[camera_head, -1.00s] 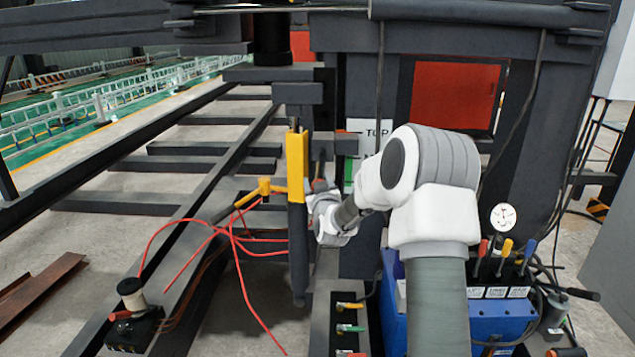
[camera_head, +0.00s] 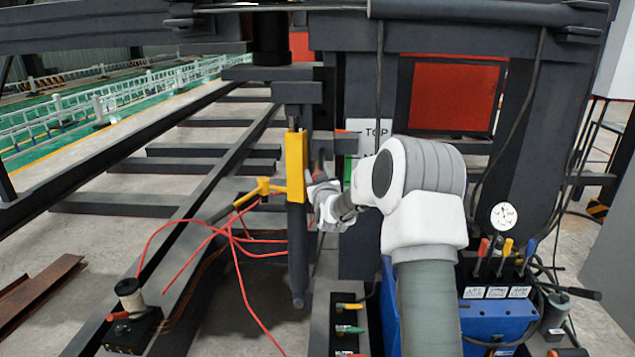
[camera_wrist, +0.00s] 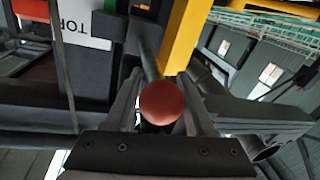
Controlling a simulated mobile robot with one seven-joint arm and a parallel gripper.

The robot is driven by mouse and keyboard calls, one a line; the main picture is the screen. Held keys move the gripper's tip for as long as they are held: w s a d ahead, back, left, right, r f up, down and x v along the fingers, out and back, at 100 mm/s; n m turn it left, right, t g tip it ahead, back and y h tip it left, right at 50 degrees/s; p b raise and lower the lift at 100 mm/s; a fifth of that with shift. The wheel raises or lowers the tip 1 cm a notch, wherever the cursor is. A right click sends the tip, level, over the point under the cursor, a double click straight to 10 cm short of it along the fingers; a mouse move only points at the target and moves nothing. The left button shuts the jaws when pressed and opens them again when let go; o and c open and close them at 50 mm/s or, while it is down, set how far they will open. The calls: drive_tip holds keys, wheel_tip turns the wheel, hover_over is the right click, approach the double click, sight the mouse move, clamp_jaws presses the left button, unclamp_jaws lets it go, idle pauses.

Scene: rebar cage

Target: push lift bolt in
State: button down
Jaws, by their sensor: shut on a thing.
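The lift bolt (camera_wrist: 163,101) shows in the wrist view as a dark bar with a round red end facing the camera. My gripper (camera_wrist: 161,84) has one finger on each side of it and is shut on it. The bar runs away from the camera towards a yellow bracket (camera_wrist: 181,40). In the head view my gripper (camera_head: 320,192) is just right of the yellow bracket (camera_head: 295,166), on the dark upright post. The fingers are small there, and the bolt's far end and its hole are hidden.
A TOP sign (camera_head: 369,131) and a red panel (camera_head: 455,97) are behind my arm. A blue unit (camera_head: 498,320) with levers and a gauge (camera_head: 504,216) stands at right. Red cables (camera_head: 236,247) hang left of the post. A spool box (camera_head: 133,328) is at lower left.

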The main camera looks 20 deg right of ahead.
drive_tip(key=shift+w+f, duration=0.1)
drive_tip(key=shift+w, duration=0.25)
drive_tip(key=shift+r, duration=0.25)
drive_tip(key=shift+c, duration=1.6)
unclamp_jaws()
drive_tip(key=shift+w+f, duration=0.15)
drive_tip(key=shift+w, duration=0.05)
drive_tip(key=shift+d, duration=0.1)
drive_tip(key=shift+s, duration=0.15)
drive_tip(key=shift+s, duration=0.2)
drive_tip(key=v, duration=1.7)
